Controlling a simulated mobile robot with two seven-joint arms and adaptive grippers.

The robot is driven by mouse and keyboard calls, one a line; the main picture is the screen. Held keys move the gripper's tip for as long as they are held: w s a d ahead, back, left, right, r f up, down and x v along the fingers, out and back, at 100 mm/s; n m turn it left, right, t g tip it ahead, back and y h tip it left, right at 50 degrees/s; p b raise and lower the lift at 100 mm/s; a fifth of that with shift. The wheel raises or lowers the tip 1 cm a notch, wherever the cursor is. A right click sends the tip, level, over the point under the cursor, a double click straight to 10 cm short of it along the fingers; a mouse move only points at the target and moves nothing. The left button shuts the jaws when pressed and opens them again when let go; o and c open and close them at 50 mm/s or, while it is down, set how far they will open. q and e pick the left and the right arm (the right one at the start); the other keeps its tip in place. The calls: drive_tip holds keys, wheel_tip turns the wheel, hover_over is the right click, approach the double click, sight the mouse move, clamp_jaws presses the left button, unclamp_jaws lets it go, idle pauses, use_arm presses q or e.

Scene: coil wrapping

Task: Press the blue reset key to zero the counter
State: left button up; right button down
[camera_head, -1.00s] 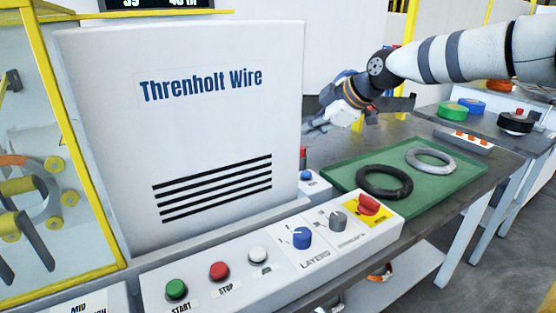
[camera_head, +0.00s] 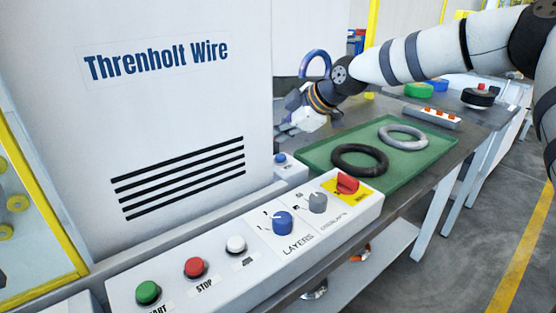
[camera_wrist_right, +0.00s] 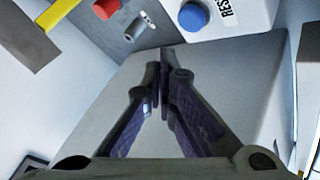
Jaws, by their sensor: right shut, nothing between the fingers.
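The blue reset key (camera_wrist_right: 193,17) is a round blue button on a small white box (camera_wrist_right: 232,22), with lettering beside it that starts "RES". In the head view the blue key (camera_head: 280,158) sits on its box behind the control panel, left of the green tray. My right gripper (camera_head: 290,128) hangs above and behind the key, beside the machine's white housing. In the right wrist view my gripper (camera_wrist_right: 163,65) has its fingers together and empty, apart from the key, which lies beyond the fingertips and a little right. My left gripper is not in view.
The control panel (camera_head: 215,282) carries green, red and white buttons, a blue LAYERS knob (camera_head: 283,223), a grey knob and a red switch (camera_head: 347,184). The green tray (camera_head: 420,163) holds a black ring and a grey ring. The white housing (camera_head: 180,110) stands close left.

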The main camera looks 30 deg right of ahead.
sight(279, 157)
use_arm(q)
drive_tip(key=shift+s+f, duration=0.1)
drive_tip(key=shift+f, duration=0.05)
use_arm(e)
drive_tip(key=shift+f, duration=1.2)
idle(0.4)
drive_tip(key=shift+f, duration=0.4)
drive_tip(key=shift+f, duration=0.55)
idle(0.5)
drive_tip(key=shift+r, duration=0.1)
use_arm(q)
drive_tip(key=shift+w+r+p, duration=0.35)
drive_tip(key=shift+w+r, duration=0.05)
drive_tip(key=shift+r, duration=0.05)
use_arm(e)
drive_tip(key=shift+r, duration=0.9)
drive_tip(key=shift+r+p, duration=0.8)
drive_tip(key=shift+r, duration=1.75)
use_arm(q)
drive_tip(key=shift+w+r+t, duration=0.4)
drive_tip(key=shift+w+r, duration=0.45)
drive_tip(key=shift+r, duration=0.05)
